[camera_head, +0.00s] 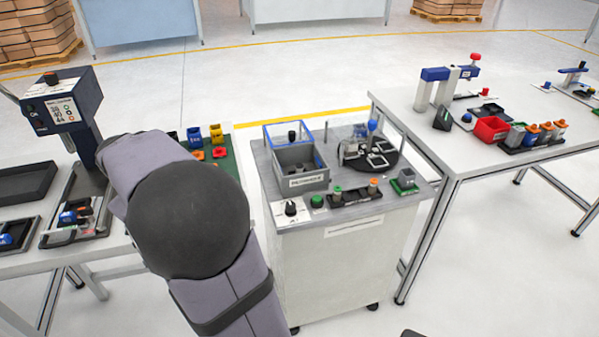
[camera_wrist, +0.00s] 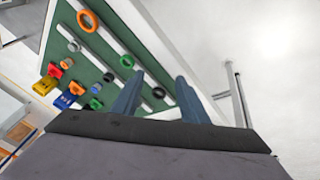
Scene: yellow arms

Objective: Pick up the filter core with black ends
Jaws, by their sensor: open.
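My gripper (camera_wrist: 159,78) is open, with its two blue-grey fingers apart above the green board in the wrist view. A black ring-shaped end (camera_wrist: 159,92) shows between the fingers, on a pale strip of the board. Another dark ring-shaped end (camera_wrist: 108,77) lies left of the fingers. Either may be the filter core with black ends; I cannot tell which, as only round tops show. No contact with the fingers is visible. In the head view my arm hides the gripper and much of the board.
A grey cart (camera_head: 340,255) with a tray and fixtures stands right of my arm. A black-headed device (camera_head: 62,100) stands at left.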

